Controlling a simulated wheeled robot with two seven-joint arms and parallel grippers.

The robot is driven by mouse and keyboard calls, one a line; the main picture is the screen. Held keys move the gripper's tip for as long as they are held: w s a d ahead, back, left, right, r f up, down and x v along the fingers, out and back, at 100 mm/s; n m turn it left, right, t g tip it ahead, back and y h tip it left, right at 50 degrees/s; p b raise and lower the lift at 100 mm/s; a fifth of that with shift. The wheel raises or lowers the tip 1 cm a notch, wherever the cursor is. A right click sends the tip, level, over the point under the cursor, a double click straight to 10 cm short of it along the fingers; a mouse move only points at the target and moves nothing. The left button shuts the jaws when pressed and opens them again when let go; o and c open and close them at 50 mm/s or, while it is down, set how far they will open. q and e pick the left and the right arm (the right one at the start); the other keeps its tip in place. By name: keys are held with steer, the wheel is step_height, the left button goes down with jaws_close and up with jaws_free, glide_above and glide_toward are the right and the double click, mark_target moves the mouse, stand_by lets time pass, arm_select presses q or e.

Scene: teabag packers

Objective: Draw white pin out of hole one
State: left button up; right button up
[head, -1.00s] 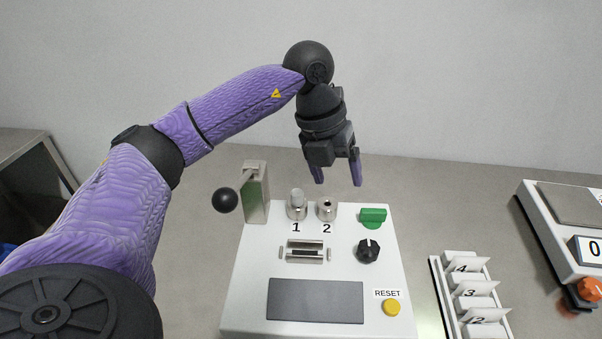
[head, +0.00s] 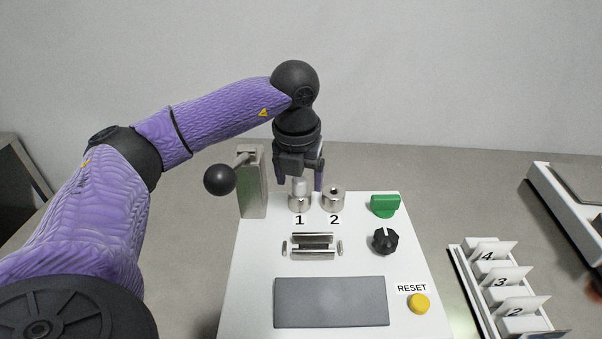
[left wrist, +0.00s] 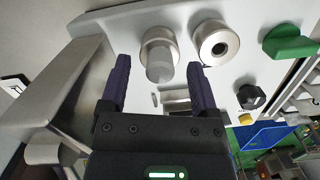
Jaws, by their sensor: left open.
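The white pin (head: 300,187) stands upright in hole one, a round metal socket (head: 299,204) above the printed 1 on the white machine. In the left wrist view the pin (left wrist: 159,72) shows as a pale grey cylinder in its metal ring. Hole two (head: 333,200), to its right, is empty. My left gripper (head: 300,184) is open, just behind and around the pin in the head view. In the left wrist view its two purple fingers (left wrist: 161,88) lie on either side of the pin, apart from it. My right gripper is not in view.
A metal lever post (head: 253,185) with a black ball (head: 220,180) stands close left of the sockets. A green knob (head: 384,205), black dial (head: 384,241) and yellow reset button (head: 418,303) are on the right. A numbered card rack (head: 500,285) stands further right.

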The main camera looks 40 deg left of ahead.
mark_target(299, 179)
arm_select(q)
steer(key=c, duration=0.3)
jaws_close()
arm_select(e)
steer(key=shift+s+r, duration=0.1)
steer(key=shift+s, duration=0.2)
arm_select(q)
steer(key=shift+r, duration=0.35)
step_height(299, 179, up, 10)
steer(key=p, duration=0.5)
steer(key=shift+f, duration=0.25)
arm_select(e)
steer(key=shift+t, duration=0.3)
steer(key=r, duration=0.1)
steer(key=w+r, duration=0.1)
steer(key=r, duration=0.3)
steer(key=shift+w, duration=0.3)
